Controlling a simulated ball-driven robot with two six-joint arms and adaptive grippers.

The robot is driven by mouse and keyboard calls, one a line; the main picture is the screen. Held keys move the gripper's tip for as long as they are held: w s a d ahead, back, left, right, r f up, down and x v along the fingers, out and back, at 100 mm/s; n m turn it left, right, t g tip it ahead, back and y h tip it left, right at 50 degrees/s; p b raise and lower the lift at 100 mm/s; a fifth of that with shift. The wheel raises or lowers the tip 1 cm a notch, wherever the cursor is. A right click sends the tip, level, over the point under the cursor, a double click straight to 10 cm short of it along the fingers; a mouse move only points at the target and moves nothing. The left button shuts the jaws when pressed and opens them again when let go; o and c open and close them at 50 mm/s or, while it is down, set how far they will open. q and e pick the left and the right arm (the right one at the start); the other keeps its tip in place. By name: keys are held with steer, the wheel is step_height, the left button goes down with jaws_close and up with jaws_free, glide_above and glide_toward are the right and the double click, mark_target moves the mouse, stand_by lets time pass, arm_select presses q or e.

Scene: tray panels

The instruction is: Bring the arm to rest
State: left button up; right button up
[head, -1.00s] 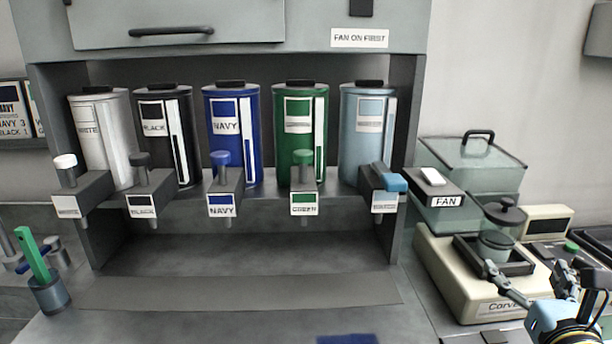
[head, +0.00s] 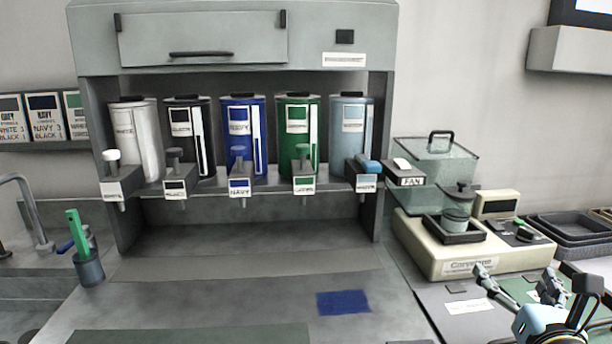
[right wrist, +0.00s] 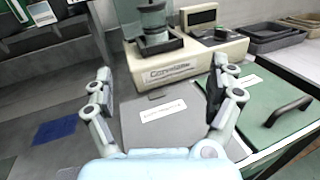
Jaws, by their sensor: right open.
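My right gripper (head: 518,292) is at the lower right of the head view, in front of the cream machine (head: 470,266). It is open and empty. In the right wrist view its two fingers (right wrist: 163,90) stand wide apart over a grey surface with a white label (right wrist: 163,110). The cream machine (right wrist: 172,66) is beyond the fingertips, with a lidded clear cup (head: 457,206) on it. No contact with anything shows. My left gripper is in neither view.
A dispenser cabinet (head: 240,42) holds several colour canisters with taps. A blue patch (head: 343,302) lies on the counter. A cup with a green-handled tool (head: 89,268) stands at left. Dark trays (head: 572,230) are at right. A green panel with a dark handle (right wrist: 288,111) lies beside the gripper.

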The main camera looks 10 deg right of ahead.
steer(key=s+a+f+m+g+h, duration=0.1)
steer(key=s+m+g, duration=0.35)
steer(key=m, duration=0.65)
steer(key=s+f+m+g, duration=0.2)
steer(key=s+m+g, duration=0.3)
steer(key=m, duration=0.6)
steer(key=s+a+f+m+g+y, duration=0.1)
steer(key=s+a+m+g+y, duration=0.1)
steer(key=s+a+m+y, duration=0.4)
steer(key=s+a+f+m+g+y, duration=0.15)
steer(key=s+a, duration=0.25)
steer(key=a, duration=0.4)
step_height(320, 180, down, 30)
steer(key=s+d+g+b, duration=0.1)
steer(key=s+d+b, duration=0.15)
steer(key=b, duration=0.35)
arm_select(q)
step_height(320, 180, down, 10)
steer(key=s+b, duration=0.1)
steer(key=b, duration=0.3)
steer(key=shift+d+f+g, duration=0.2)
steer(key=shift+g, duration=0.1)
arm_select(e)
steer(key=s+d+f+g, duration=0.1)
steer(key=s+f, duration=1.6)
steer(key=f, duration=0.4)
steer(key=shift+s+g, duration=0.3)
steer(key=shift+s, duration=0.1)
